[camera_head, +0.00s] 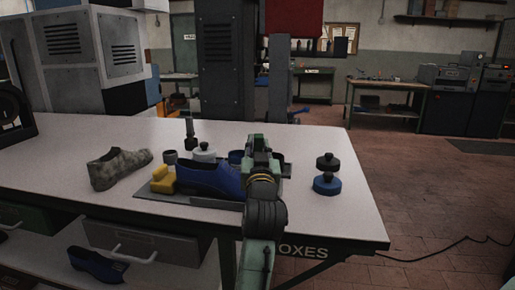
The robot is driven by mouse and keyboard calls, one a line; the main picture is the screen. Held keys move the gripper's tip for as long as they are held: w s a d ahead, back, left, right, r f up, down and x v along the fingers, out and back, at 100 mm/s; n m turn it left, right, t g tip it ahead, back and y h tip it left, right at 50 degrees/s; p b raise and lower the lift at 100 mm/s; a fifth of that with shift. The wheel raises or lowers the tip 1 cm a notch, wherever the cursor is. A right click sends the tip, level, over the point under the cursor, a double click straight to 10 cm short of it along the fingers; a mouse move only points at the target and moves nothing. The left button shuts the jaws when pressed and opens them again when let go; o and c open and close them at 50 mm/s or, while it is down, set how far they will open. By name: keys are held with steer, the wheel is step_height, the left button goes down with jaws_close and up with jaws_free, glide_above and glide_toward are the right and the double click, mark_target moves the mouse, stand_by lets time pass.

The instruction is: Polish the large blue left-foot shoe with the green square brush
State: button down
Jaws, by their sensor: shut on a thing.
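A large blue shoe (208,178) lies on a grey mat (160,201) on the table, its toe to the left. Its right end is hidden behind my arm. My gripper (260,148) is above and beside that right end, seen from behind. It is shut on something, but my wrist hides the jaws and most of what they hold. Green shows around the gripper; I cannot tell whether any of it is the green square brush. Whether the held thing touches the shoe is hidden.
Yellow blocks (163,181) sit at the shoe's toe. A mottled grey shoe (119,168) stands left. A white knobbed round piece (204,155) is behind. Black (328,165) and blue (327,187) knobbed round pieces stand right. Another blue shoe (96,264) lies below. The table's (349,222) right front is clear.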

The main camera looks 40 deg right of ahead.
mark_target(258, 134)
step_height(258, 134, up, 5)
steer(key=p, duration=0.4)
steer(key=shift+f, duration=0.15)
steer(key=shift+r, duration=1.15)
